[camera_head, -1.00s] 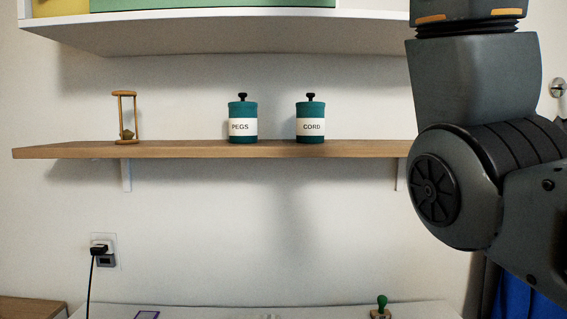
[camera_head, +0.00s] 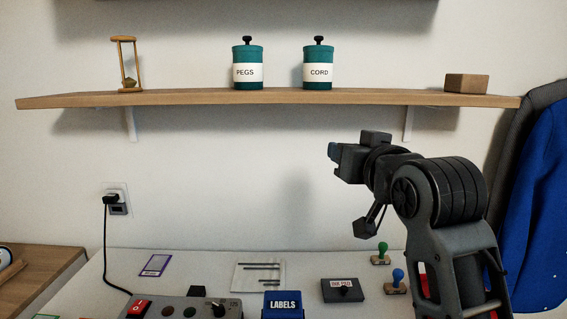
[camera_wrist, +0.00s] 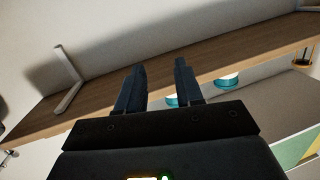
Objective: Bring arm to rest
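My gripper (camera_head: 334,152) is in the head view at right of centre, below the wooden shelf (camera_head: 200,97) and above the white table. My arm is bent behind it, and the gripper points left. In the wrist view my gripper (camera_wrist: 160,68) has its two dark fingers apart, with nothing between them. The shelf's wooden face (camera_wrist: 220,58) runs across the wrist view beyond the fingers. Parts of the teal canisters show behind the right finger there.
The shelf holds an hourglass (camera_head: 126,66), the PEGS canister (camera_head: 247,56), the CORD canister (camera_head: 318,56) and a wooden block (camera_head: 466,84). Below, the white table (camera_head: 215,262) carries a LABELS box (camera_head: 283,305), an ink pad (camera_head: 342,290) and stamps (camera_head: 380,255). A blue garment (camera_head: 540,200) hangs at right.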

